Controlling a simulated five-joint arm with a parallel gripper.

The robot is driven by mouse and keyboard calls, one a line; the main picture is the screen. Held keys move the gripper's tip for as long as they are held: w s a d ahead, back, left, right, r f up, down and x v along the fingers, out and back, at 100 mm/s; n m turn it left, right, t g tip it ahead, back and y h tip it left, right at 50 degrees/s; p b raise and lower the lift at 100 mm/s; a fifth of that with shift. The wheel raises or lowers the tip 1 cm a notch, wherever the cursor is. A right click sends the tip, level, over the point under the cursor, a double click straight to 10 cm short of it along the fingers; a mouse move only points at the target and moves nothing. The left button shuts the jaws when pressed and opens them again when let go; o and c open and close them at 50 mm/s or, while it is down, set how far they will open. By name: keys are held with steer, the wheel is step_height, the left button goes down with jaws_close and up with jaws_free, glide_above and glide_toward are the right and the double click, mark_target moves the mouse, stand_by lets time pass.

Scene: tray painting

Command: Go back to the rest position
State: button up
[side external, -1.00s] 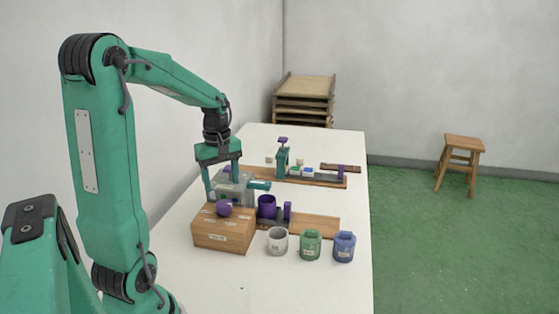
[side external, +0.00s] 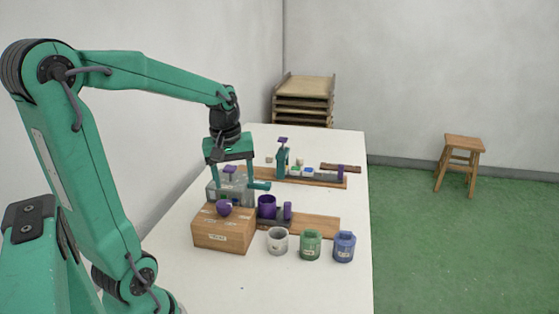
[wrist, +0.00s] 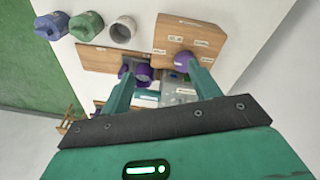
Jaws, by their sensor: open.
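My gripper (side external: 231,172) is open and empty. It hangs with its fingers down over the grey machine (side external: 243,190) at the left side of the white table. Its two teal fingers are spread apart, and they also show in the wrist view (wrist: 163,92). A wooden box with a purple knob (side external: 224,208) stands in front of the machine. A purple cup (side external: 267,206) stands just right of it. The lower tips of the fingers partly overlap the machine, so I cannot tell their exact height above it.
White, green (side external: 310,245) and blue (side external: 344,247) pots stand in a row near the front. A wooden board with a teal press (side external: 283,162) and small blocks lies further back. Stacked trays (side external: 303,100) stand at the far end. The table front (side external: 300,285) is clear.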

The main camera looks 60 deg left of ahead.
steer(key=s+d+r+m+t, duration=0.1)
steer(key=s+d+m+t, duration=0.1)
steer(key=d+m, duration=0.4)
steer(key=s+d+r+m+t, duration=0.2)
steer(key=s+d+m, duration=0.1)
steer(key=d+m, duration=0.4)
steer(key=shift+s+d+r+h, duration=0.15)
steer(key=shift+s+d+h, duration=0.25)
steer(key=shift+d, duration=0.85)
